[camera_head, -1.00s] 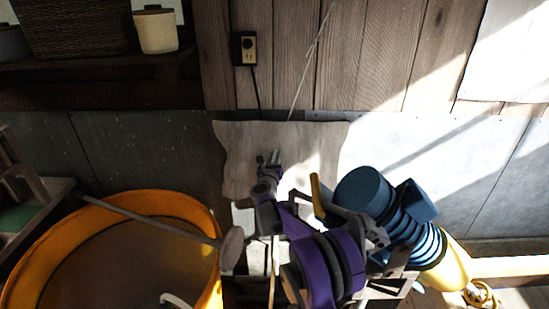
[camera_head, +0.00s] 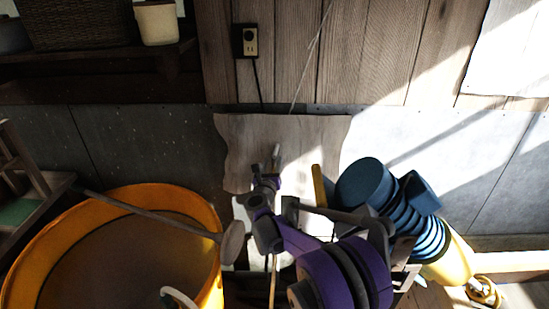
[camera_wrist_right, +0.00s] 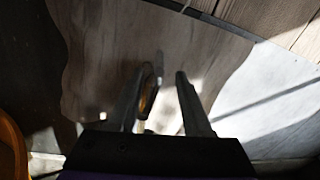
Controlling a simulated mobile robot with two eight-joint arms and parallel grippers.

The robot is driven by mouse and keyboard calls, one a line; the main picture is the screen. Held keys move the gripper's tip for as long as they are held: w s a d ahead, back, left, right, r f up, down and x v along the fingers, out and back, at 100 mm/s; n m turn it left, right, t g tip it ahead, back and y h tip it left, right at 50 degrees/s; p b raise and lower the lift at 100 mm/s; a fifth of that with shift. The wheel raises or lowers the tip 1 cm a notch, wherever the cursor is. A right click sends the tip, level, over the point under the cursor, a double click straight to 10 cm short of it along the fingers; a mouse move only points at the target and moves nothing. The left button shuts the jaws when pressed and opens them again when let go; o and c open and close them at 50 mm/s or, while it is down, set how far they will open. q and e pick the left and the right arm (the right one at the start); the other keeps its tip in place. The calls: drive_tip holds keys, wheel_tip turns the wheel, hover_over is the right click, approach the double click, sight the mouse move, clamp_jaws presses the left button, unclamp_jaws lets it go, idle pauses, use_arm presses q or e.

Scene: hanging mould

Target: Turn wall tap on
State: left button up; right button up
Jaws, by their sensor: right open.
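My right gripper (camera_head: 267,164) is in front of a pale, wavy-edged panel (camera_head: 320,135) on the wall, with its fingers pointing up toward it. In the right wrist view the two fingers (camera_wrist_right: 162,95) are apart. A small brass-coloured rounded part (camera_wrist_right: 147,97), perhaps of the tap, shows beside the left finger and is partly hidden by it. I cannot make out the tap's whole shape or its handle's position. In the head view my gripper and purple arm cover the area below the panel. My left gripper is not in view.
A large yellow tub (camera_head: 200,206) with a long-handled tool (camera_head: 150,215) across it stands at left. A blue ribbed object (camera_head: 412,210) is right of my arm. A power outlet (camera_head: 250,40) with a cord is above the panel. A shelf (camera_head: 120,62) is at upper left.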

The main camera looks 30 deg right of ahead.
sight(277, 145)
drive_tip(key=shift+v, duration=1.25)
use_arm(q)
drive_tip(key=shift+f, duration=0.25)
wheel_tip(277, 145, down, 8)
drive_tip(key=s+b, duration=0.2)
drive_tip(key=b, duration=0.5)
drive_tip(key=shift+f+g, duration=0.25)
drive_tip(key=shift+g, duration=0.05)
use_arm(e)
drive_tip(key=w+d+n, duration=0.2)
drive_tip(key=w+n, duration=0.1)
drive_tip(key=n, duration=0.7)
drive_tip(key=w+d+n, duration=0.3)
drive_tip(key=w+n, duration=0.1)
drive_tip(key=n, duration=0.7)
drive_tip(key=w+d+n, duration=0.3)
drive_tip(key=n, duration=0.7)
drive_tip(key=shift+w+f, duration=0.15)
drive_tip(key=shift+w, duration=0.1)
clamp_jaws()
